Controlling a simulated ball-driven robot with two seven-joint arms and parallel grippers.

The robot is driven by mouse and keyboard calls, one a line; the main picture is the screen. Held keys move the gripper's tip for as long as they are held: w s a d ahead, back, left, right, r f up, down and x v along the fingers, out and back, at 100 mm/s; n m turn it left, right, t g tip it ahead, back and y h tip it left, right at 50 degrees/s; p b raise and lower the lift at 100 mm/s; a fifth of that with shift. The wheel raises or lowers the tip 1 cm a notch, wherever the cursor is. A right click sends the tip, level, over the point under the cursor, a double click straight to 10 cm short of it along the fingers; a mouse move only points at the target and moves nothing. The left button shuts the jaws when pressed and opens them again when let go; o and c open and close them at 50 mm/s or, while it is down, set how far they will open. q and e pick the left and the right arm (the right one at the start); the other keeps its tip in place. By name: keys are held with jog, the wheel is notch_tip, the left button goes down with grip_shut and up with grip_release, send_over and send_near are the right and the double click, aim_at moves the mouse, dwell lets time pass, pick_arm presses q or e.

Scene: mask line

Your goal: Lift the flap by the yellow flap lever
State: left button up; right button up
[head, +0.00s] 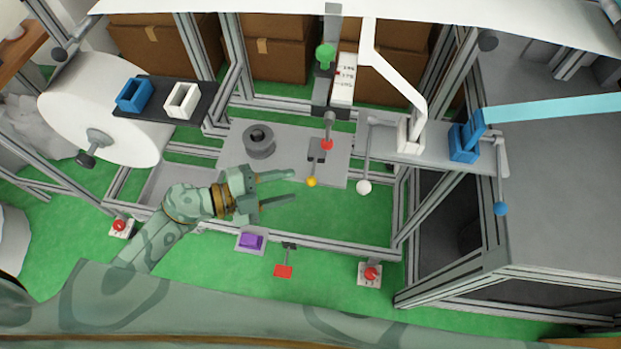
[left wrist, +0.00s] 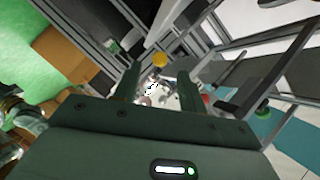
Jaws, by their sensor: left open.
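The yellow flap lever ends in a round yellow knob (head: 311,181), which hangs below a small dark bracket (head: 317,150) at the front of the grey plate (head: 336,165). I cannot clearly make out the flap itself. My left gripper (head: 293,185) is open and empty, its fingers pointing right just short of the yellow knob. In the left wrist view the yellow knob (left wrist: 159,60) shows between and beyond the two fingertips, apart from both. My right gripper is not in view.
A dark round spool (head: 259,140) stands behind my left gripper. A white-knobbed lever (head: 364,187) hangs to the right. A purple block (head: 251,241) and the front rail lie below.

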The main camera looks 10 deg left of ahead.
aim_at(311, 181)
pick_arm(q)
jog(key=b+x, duration=0.1)
jog(key=x, duration=0.5)
jog(key=shift+w+d+f, duration=0.1)
jog(key=shift+w+d, duration=0.05)
jog(key=shift+d, duration=0.1)
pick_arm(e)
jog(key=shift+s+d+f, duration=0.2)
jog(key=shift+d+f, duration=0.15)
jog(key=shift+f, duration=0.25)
